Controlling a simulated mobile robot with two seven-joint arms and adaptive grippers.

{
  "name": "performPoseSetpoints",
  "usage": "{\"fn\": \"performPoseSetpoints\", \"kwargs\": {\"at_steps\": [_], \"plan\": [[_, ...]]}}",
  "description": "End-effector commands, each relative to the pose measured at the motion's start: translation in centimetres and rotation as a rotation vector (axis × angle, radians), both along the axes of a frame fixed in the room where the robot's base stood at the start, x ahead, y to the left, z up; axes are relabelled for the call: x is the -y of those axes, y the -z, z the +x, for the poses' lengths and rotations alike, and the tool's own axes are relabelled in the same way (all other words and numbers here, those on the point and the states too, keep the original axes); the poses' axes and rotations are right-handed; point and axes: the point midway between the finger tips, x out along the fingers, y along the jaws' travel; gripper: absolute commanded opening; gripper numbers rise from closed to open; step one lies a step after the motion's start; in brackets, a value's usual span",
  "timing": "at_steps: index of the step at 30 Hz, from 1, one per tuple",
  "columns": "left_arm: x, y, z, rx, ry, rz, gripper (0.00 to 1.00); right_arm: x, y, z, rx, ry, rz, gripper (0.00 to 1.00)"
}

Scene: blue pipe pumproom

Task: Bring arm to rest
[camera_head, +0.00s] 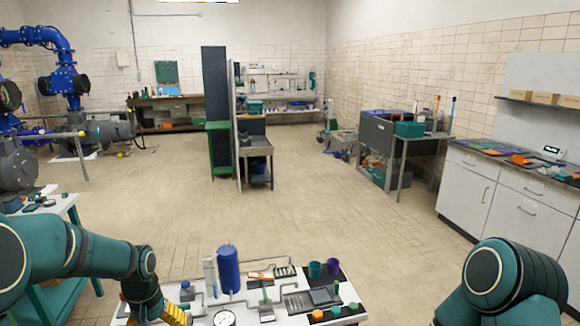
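My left arm comes in from the left in the head view and bends down at the wrist. Its yellow gripper (176,314) is at the left part of the white worktable (358,304), near the bottom edge of the picture. The lower end is cut off, so I cannot tell its opening or whether it holds anything. My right arm is folded at the lower right, to the right of the worktable. Its gripper is out of the picture.
The worktable bears a blue cylinder (229,270), a round gauge (224,318), a teal cup (314,269) and a purple cup (333,266). A side table (62,208) stands at the left, white cabinets (471,190) at the right.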

Motion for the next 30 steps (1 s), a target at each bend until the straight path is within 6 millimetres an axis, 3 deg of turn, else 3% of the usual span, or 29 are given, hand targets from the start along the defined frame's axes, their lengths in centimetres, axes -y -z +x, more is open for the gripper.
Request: {"fn": "performPoseSetpoints", "kwargs": {"at_steps": [1,5,8,12,15,21,30], "plan": [[1.7,2.3,-0.6,-0.005,0.023,-0.026,0.87,0.0,0.0,0.1,0.002,0.000,0.000,0.00],[5.7,7.2,-2.1,0.023,0.067,-0.091,0.87,0.0,0.0,0.1,0.002,0.000,0.000,0.00],[9.3,11.1,-4.2,0.045,0.091,-0.150,0.87,0.0,0.0,0.1,0.002,0.001,0.000,0.00],[14.4,15.8,-8.8,0.078,0.108,-0.229,0.87,0.0,0.0,0.1,0.001,-0.001,0.000,0.00],[17.2,17.9,-12.1,0.102,0.108,-0.269,0.87,0.0,0.0,0.1,0.001,-0.001,0.000,0.00],[20.0,19.4,-16.4,0.136,0.097,-0.302,0.87,0.0,0.0,0.1,0.002,0.000,0.000,0.00],[20.4,19.5,-17.2,0.148,0.093,-0.305,0.87,0.0,0.0,0.1,0.002,0.001,0.000,0.00]]}}
